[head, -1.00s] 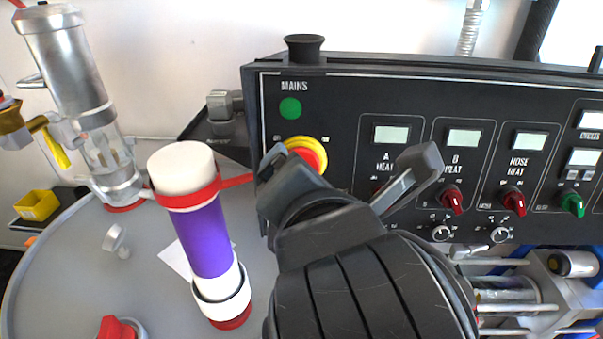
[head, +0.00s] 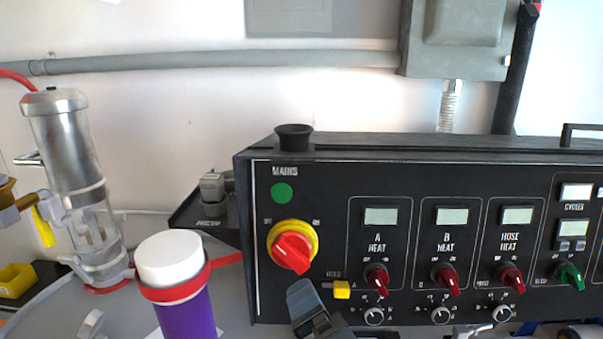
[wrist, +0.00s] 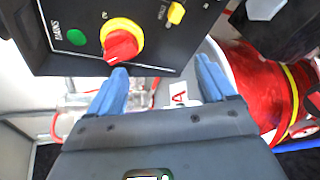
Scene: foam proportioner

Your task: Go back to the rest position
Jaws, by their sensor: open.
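My gripper (wrist: 165,82) is open and empty in the wrist view, its two blue fingers spread apart. In the head view only a part of my gripper (head: 312,300) shows at the bottom edge, in front of the lower left of the control panel (head: 330,240). The red and yellow mains switch (head: 292,248) is in full view there, its red handle slanted. It also shows in the wrist view (wrist: 121,45), beyond the left finger and apart from it as far as I can tell. The green mains lamp (head: 282,194) is above the switch.
A white and purple cylinder (head: 170,262) with a red strap stands left of the panel. A metal and clear cylinder (head: 70,150) stands behind it. A yellow tab (head: 342,290) is low on the panel. A grey pipe (head: 200,62) crosses the wall above.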

